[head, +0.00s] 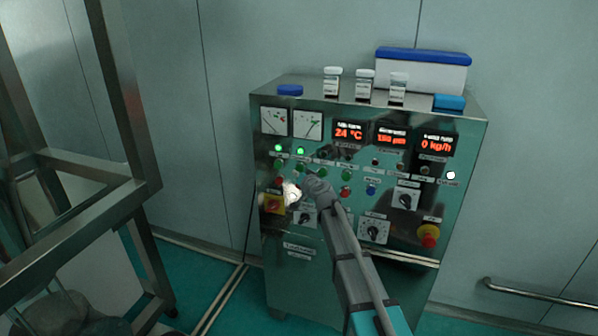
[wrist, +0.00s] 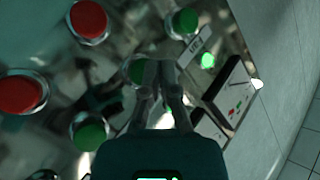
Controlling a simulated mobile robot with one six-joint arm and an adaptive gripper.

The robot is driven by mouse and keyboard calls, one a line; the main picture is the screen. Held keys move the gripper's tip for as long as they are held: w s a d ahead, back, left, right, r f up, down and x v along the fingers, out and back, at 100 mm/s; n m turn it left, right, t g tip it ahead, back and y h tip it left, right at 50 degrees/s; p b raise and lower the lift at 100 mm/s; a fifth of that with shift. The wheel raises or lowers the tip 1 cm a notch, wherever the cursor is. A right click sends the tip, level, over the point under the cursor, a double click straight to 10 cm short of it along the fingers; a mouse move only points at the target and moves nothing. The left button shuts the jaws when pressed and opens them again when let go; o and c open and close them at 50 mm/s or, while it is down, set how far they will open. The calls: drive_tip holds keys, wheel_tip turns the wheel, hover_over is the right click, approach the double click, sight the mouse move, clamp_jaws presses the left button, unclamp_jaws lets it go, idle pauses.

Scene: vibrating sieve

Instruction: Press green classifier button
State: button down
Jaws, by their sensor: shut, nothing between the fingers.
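The control panel (head: 335,165) is the front of a steel cabinet. It carries a row of green buttons, with red ones beneath. In the wrist view one green button (wrist: 137,72) lies right by my gripper (wrist: 160,70), partly behind its shut, empty fingertips. I cannot tell whether they touch. A second green button (wrist: 182,22) is above it and a third green button (wrist: 90,132) below left. The labels are too small to read, so I cannot tell which is the classifier button. In the head view my arm reaches the panel's left half and hides part of it.
Red buttons (wrist: 88,18) sit close to the green ones. The panel also has a yellow-backed switch (head: 274,204), dials (head: 374,230) and a red emergency knob (head: 428,236). Jars (head: 364,85) and a blue-lidded box (head: 422,72) stand on top. A metal frame (head: 125,110) stands left.

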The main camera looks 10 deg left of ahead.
drive_tip(key=shift+s, duration=0.1)
drive_tip(key=shift+s+a, duration=0.2)
drive_tip(key=shift+s, duration=0.6)
drive_tip(key=shift+s+a, duration=0.2)
drive_tip(key=shift+s, duration=0.55)
drive_tip(key=shift+s+a, duration=0.2)
drive_tip(key=shift+s, duration=0.6)
drive_tip(key=shift+s, duration=0.1)
drive_tip(key=s+d+f+g+h+p, duration=0.2)
drive_tip(key=s+d+f+g+h, duration=0.2)
drive_tip(key=s+d, duration=1)
drive_tip(key=s+d+f+n+g+h+p, duration=0.1)
drive_tip(key=s+d+f+g+h, duration=0.3)
drive_tip(key=s+d+f+g, duration=0.4)
drive_tip(key=s+d+g, duration=0.1)
drive_tip(key=s+d, duration=0.2)
drive_tip(key=s, duration=0.3)
drive_tip(key=s+d+g+p, duration=0.1)
drive_tip(key=s+d, duration=0.2)
drive_tip(key=s, duration=0.2)
drive_tip(key=shift+s+d+h, duration=0.3)
drive_tip(key=shift+s+d, duration=0.1)
